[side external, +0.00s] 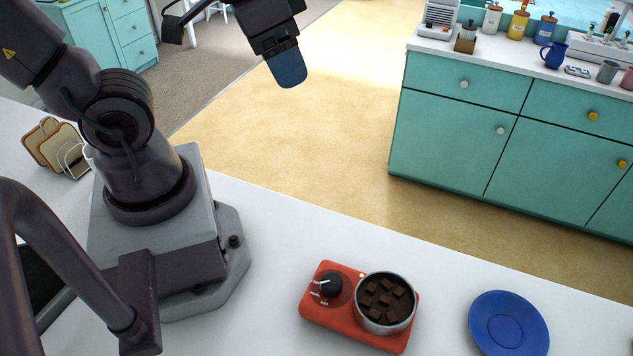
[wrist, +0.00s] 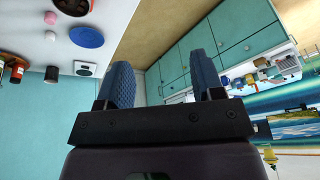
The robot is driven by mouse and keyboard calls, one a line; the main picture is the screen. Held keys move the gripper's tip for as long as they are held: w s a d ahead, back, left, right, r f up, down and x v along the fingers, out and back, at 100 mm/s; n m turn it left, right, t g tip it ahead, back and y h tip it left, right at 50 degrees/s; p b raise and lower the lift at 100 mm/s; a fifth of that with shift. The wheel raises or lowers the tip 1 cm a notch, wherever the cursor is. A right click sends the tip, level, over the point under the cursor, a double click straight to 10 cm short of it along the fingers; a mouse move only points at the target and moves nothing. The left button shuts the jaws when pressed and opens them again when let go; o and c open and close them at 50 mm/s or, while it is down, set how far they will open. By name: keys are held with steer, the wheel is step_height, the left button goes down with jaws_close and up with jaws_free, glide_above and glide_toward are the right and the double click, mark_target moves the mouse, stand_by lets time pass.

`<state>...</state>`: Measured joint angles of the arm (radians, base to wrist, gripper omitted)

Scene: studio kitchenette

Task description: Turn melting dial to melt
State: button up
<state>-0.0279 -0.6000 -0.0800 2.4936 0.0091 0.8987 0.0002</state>
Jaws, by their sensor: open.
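A red melting unit (side external: 314,312) lies on the white counter in the lower middle of the side view. Its black dial (side external: 328,284) is on its left part, with a white pointer line and small markings too small to read. A metal pot (side external: 386,329) with several dark chocolate pieces (side external: 385,299) sits on its right part. My gripper (side external: 290,72) is raised high, beyond the counter and well apart from the dial. In the wrist view its two blue fingers (wrist: 163,88) stand apart with nothing between them.
A blue plate (side external: 509,324) lies on the counter right of the melting unit. Toast slices in a rack (side external: 60,148) stand at the far left. Teal cabinets (side external: 450,140) with mugs and canisters stand across the floor. The counter left of the melting unit is clear up to my base.

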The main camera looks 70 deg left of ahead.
steer(key=m+g, duration=0.4)
steer(key=m, duration=0.6)
glide_above(332, 280)
step_height(332, 280, down, 16)
step_height(332, 280, down, 12)
steer(key=shift+f, duration=0.15)
steer(key=c, duration=0.9)
